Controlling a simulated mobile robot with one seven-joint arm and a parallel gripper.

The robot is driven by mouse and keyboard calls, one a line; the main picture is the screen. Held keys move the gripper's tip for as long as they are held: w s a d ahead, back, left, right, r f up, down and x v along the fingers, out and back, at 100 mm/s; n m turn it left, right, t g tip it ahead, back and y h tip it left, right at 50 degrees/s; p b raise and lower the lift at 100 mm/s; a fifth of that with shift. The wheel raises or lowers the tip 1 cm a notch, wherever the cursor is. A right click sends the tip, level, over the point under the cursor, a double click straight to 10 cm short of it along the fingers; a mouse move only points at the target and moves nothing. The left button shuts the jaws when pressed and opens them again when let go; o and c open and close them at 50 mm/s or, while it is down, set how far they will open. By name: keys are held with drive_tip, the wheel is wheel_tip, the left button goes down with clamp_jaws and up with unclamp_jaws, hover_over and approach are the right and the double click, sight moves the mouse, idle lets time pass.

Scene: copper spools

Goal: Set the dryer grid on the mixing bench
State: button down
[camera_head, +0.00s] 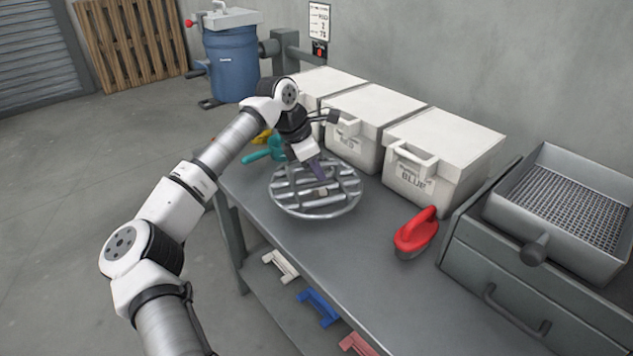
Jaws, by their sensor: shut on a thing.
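The dryer grid (284,203), a round metal grate with parallel bars, is at the far half of the grey bench (300,246). I cannot tell whether it rests on the bench top or is held just above it. My gripper (319,180) reaches down over the middle of the grid and is shut on it. The exact contact between the fingers and the bars is too small to make out.
White bins, one marked BLUE (420,180), line the wall behind the grid. A teal-handled tool (262,152) lies left of it and a red-handled tool (415,234) right. A metal unit with a mesh tray (568,206) stands at the right. Coloured brackets (318,307) lie on the lower shelf.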

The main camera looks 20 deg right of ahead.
wheel_tip(320, 180, down, 4)
drive_tip(key=shift+f, duration=0.1)
drive_tip(key=c, duration=1.5)
unclamp_jaws()
drive_tip(key=shift+o, duration=0.2)
drive_tip(key=v, duration=1.2)
drive_tip(key=shift+b, duration=0.35)
drive_tip(key=shift+d, duration=0.1)
